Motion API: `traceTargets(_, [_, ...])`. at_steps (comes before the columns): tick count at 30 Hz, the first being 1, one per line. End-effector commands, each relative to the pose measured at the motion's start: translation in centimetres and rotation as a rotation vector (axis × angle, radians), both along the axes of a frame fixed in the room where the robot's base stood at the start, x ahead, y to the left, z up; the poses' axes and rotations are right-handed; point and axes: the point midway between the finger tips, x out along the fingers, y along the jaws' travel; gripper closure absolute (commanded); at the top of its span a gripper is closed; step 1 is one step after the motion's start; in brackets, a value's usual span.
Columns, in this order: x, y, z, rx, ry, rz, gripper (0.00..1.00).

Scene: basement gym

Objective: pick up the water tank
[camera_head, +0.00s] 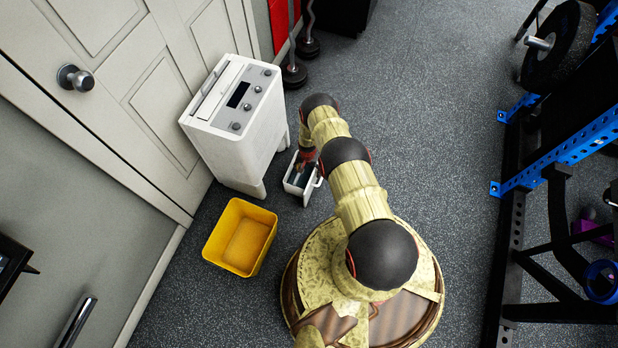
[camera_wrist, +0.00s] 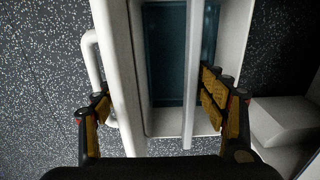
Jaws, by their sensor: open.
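The water tank (camera_head: 293,188) is a small white open-topped bin on the floor, beside a white dehumidifier-like appliance (camera_head: 240,130). In the wrist view the tank (camera_wrist: 127,75) fills the middle, with a dark bluish inside, a thin white bar across its opening and a loop handle on its left side. My gripper (camera_wrist: 158,100) is open over the tank. Its left finger is outside the left wall by the loop handle; its right finger overlaps the right wall. I cannot tell whether either finger touches. In the head view my arm partly hides the tank and gripper (camera_head: 305,163).
A yellow bin (camera_head: 240,237) stands on the floor left of my base. A panelled door (camera_head: 130,80) is behind the appliance. A blue and black weight rack (camera_head: 560,150) stands at the right. Grey speckled floor (camera_head: 440,110) is clear between.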

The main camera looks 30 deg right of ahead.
Motion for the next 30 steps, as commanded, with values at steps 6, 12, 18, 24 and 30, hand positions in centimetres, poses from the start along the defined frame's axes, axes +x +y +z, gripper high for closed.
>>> traceTargets(6, [0.04,-0.02,0.17,0.000,0.000,0.000,0.33])
traceTargets(12, [0.03,-0.01,0.16,0.000,0.000,0.000,0.44])
traceTargets(18, [0.03,-0.01,0.16,0.000,0.000,0.000,0.56])
traceTargets(24, [0.03,-0.01,0.15,0.000,0.000,0.000,0.67])
traceTargets(30, [0.03,0.00,0.14,0.000,0.000,0.000,0.79])
